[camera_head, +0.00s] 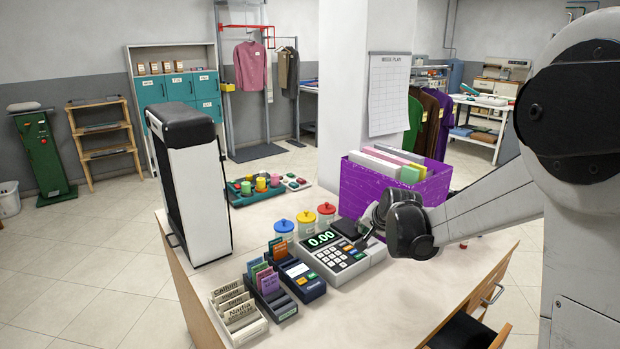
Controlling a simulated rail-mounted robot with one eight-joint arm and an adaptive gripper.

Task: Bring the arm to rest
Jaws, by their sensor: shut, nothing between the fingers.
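My arm (490,205) reaches in from the right over the counter. Its dark wrist hides part of the counter behind it. My gripper (366,243) is at the far end of the arm, small in the picture, just behind and above the right part of the cash register (337,256). It is shut and holds nothing. Whether its tips touch the register cannot be told from this view.
A purple box (360,188) of folders stands close behind my gripper. Jars with blue, red and yellow lids (306,223) stand left of it. The counter's right part (450,275) is clear.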

